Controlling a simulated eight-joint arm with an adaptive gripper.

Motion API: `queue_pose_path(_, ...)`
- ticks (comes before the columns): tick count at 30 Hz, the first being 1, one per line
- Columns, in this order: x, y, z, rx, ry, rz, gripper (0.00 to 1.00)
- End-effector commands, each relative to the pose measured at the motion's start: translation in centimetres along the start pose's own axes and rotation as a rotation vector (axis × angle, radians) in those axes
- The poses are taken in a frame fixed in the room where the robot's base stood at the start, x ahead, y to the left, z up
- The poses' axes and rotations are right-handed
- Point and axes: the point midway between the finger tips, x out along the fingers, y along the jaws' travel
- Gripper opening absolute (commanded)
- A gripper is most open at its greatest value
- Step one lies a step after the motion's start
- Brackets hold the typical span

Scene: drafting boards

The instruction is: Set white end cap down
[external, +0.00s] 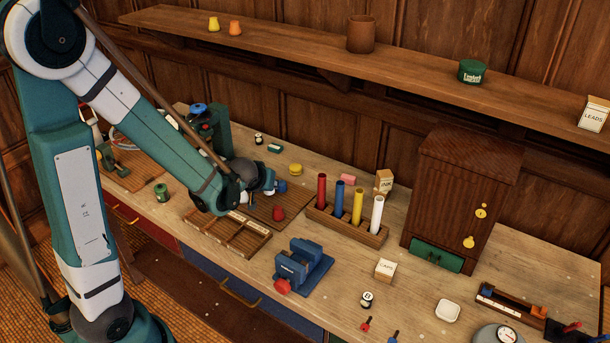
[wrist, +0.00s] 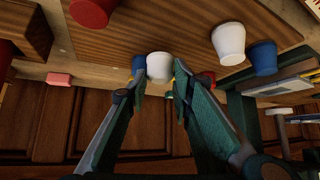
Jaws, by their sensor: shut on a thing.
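In the wrist view my gripper (wrist: 158,72) is shut on a white end cap (wrist: 159,66), with a finger on each side of it. A second white cap (wrist: 228,42) stands on the brown wooden board (wrist: 150,30), next to a blue cap (wrist: 262,57). In the external view my gripper (external: 268,187) is low over the board (external: 262,209). Whether the held cap touches the board is unclear.
A red cap (external: 278,213) stands near the board's front. A compartmented wooden tray (external: 228,236) lies in front. A blue vise (external: 303,266) and a rack of coloured tubes (external: 345,226) stand to the right. The wooden shelf (external: 300,50) runs above along the wall.

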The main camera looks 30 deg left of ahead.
Motion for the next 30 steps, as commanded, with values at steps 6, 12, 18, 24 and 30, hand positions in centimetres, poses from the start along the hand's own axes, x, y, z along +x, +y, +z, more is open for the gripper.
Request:
queue_pose_path(6,-1.9,0.0,-1.9,0.0,0.0,0.0,0.07)
queue_pose_path(12,-3.5,0.0,-3.6,0.0,0.0,0.0,0.07)
queue_pose_path(18,-4.7,0.0,-4.8,0.0,0.0,0.0,0.07)
queue_pose_path(24,-5.2,0.0,-5.3,0.0,0.0,0.0,0.07)
queue_pose_path(30,-5.3,0.0,-5.3,0.0,0.0,0.0,0.07)
